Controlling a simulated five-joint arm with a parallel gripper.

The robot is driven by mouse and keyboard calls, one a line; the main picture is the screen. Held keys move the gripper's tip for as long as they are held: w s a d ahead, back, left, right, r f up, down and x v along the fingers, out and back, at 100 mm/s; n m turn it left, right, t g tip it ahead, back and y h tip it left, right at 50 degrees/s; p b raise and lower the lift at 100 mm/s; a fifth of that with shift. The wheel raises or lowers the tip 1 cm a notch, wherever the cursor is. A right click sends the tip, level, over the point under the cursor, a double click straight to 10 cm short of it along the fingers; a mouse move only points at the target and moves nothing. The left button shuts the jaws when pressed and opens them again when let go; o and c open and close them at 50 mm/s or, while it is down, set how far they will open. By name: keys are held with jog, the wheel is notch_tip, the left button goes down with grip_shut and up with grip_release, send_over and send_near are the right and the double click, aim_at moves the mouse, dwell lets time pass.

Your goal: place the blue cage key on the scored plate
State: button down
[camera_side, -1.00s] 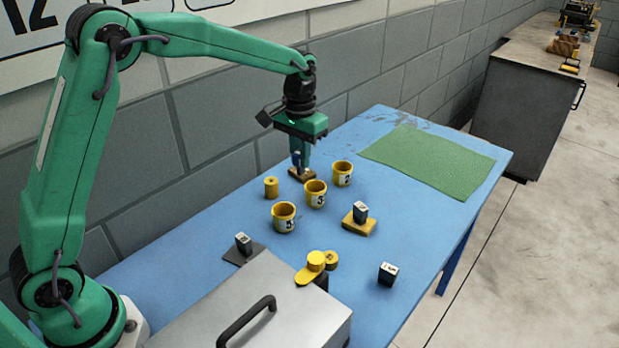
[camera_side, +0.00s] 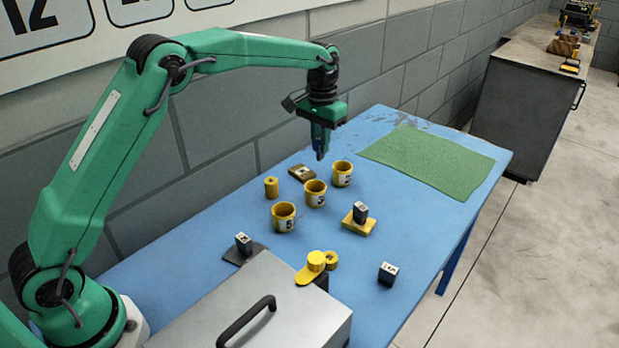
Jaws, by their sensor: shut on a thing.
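My gripper (camera_side: 320,148) is in the air over the far side of the blue table, above and to the right of a small brown plate (camera_side: 302,172). It is shut on a small dark blue piece, apparently the blue cage key (camera_side: 320,155), mostly hidden by the fingers. The brown plate lies flat and bare, with a pale mark on top. A dark plate (camera_side: 232,255) and a yellow plate (camera_side: 352,228) each bear a small dark block with a pale top. Scoring is too small to make out on any plate.
Three yellow numbered cups (camera_side: 284,217) stand mid-table, close below my gripper. A yellow cylinder (camera_side: 271,188), yellow round pieces (camera_side: 316,261) and a loose dark block (camera_side: 387,276) stand around. A grey handled box (camera_side: 245,300) fills the front. The green mat (camera_side: 430,160) is clear.

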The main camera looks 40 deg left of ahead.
jog(key=w+a+f, duration=0.1)
jog(key=a+f, duration=0.1)
jog(key=a, duration=0.1)
jog(key=w+a+f, duration=0.2)
jog(key=a, duration=0.2)
jog(key=w+a+f, duration=0.1)
jog(key=a+f, duration=0.1)
jog(key=a, duration=0.1)
jog(key=shift+w+a+f, duration=0.2)
jog(key=shift+w+f, duration=0.1)
jog(key=shift+f, duration=2.15)
jog(key=shift+f, duration=0.15)
jog(key=c, duration=1.4)
grip_release()
notch_tip(320, 180, up, 12)
jog(key=shift+r, duration=0.2)
